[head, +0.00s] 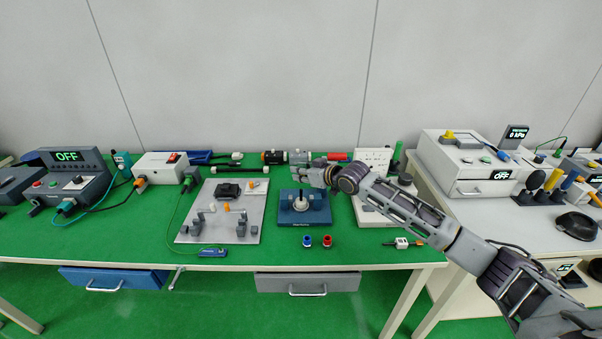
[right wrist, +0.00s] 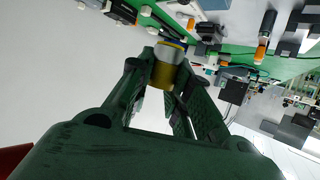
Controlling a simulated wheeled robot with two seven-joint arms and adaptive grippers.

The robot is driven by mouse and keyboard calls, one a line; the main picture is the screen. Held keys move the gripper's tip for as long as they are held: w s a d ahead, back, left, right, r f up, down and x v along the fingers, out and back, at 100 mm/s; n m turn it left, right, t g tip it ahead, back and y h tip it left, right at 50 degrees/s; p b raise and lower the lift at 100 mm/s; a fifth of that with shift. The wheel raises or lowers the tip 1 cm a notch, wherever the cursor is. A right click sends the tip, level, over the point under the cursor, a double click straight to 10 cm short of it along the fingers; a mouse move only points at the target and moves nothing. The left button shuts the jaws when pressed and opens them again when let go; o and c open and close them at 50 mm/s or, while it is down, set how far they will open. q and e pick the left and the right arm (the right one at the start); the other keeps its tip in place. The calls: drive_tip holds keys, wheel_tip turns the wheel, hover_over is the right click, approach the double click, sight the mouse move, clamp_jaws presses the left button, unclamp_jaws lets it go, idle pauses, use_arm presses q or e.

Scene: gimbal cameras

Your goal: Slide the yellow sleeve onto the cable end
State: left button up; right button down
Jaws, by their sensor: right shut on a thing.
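My right gripper (head: 306,173) is above the back of the blue stand (head: 318,216) on the green table in the head view. In the right wrist view its fingers (right wrist: 162,80) are shut on the yellow sleeve (right wrist: 163,75), a short cylinder with a paler upper rim. The sleeve is too small or hidden to make out in the head view. I cannot tell for sure which part is the cable end; a dark cable with a pale tip (head: 237,156) lies at the back of the table. My left gripper is out of view.
A grey plate (head: 205,222) with clips and orange pieces lies left of the stand. Blue and red rings (head: 327,241) lie in front. A white panel (head: 372,160) stands right of the gripper.

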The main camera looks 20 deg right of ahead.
drive_tip(key=shift+f, duration=0.85)
drive_tip(key=shift+f+b, duration=0.4)
drive_tip(key=shift+f, duration=0.2)
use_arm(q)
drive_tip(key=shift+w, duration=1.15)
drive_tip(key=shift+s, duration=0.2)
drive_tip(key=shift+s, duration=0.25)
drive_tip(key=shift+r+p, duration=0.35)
use_arm(e)
drive_tip(key=shift+r, duration=0.1)
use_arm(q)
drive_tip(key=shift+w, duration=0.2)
